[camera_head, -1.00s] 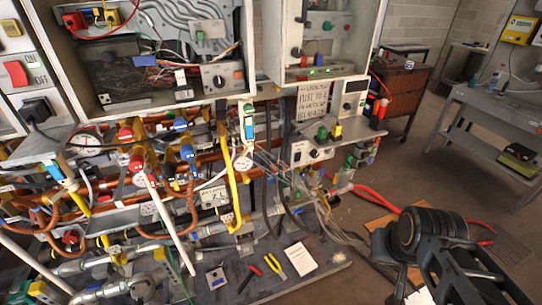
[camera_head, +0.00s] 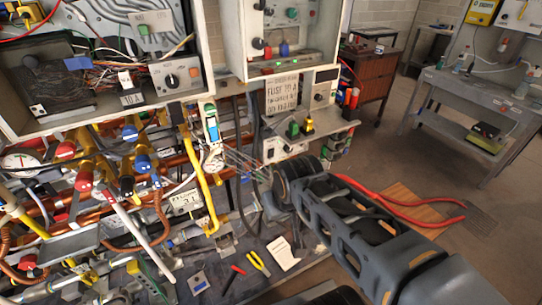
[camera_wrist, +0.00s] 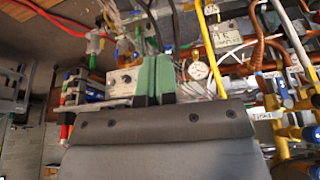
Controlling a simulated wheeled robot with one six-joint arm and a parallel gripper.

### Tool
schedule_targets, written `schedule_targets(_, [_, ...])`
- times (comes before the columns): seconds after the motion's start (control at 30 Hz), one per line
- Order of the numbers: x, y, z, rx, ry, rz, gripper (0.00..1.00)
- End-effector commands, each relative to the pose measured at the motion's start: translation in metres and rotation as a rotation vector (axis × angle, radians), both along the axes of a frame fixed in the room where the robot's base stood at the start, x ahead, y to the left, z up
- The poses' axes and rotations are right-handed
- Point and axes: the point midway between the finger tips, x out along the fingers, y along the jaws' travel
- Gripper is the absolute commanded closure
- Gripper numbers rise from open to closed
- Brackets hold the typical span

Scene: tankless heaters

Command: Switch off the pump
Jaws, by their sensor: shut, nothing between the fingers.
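No switch in view is readably marked as the pump's. A white box with a dark knob (camera_head: 281,149) sits under a small shelf in the head view. A similar white box with a dark knob (camera_wrist: 125,80) shows in the wrist view, left of my gripper. A grey box with a black dial (camera_head: 172,80) is higher up, inside the open cabinet. My gripper (camera_wrist: 155,76) has two green fingers pressed together, empty, in front of the pipes and boxes. In the head view my dark arm hides the fingers.
Copper pipes, coloured valves and a yellow pipe (camera_head: 203,180) crowd the left. Loose thin wires (camera_head: 245,165) hang close to my arm's end. Pliers (camera_head: 258,263) and a white card (camera_head: 282,253) lie below. A grey bench (camera_head: 465,93) stands right, with open floor before it.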

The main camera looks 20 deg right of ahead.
Motion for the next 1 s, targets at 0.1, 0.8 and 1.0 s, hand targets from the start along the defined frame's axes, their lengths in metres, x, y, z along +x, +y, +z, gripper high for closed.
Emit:
schedule_targets(0.1, [0.007,-0.003,-0.006,-0.014,-0.019,0.011,1.0])
schedule_targets(0.8, [0.253,-0.144,-0.166,-1.033,-0.881,0.802,1.0])
schedule_targets(1.0, [0.264,-0.157,-0.198,-1.251,-1.05,0.921,1.0])
